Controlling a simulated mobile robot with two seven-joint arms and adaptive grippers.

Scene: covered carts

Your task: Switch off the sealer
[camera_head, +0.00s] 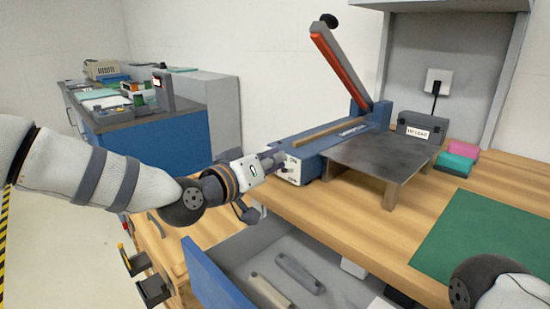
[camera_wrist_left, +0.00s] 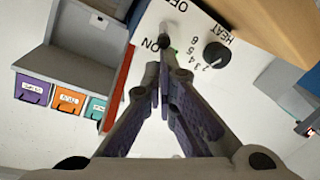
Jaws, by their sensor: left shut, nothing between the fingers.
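The sealer (camera_head: 320,142) is a long blue machine on the wooden table, with its red-edged arm (camera_head: 342,68) raised. Its pale front panel (camera_wrist_left: 190,55) fills the upper middle of the left wrist view. The panel bears OFF and ON lettering, a small switch lever (camera_wrist_left: 168,28) and a round black HEAT knob (camera_wrist_left: 215,54) beside numbers. My left gripper (camera_head: 270,160) is shut and empty at the sealer's front end. In the wrist view its fingertips (camera_wrist_left: 164,65) are close to the ON lettering, just below the lever. I cannot tell if they touch it. My right gripper is out of view.
A dark metal stand (camera_head: 385,155) is beside the sealer. Pink and green blocks (camera_head: 458,158) and a green mat (camera_head: 490,245) lie on the table (camera_head: 340,220). An open drawer (camera_head: 225,280) holding grey items is below my left gripper. A loaded cart (camera_head: 160,140) stands behind.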

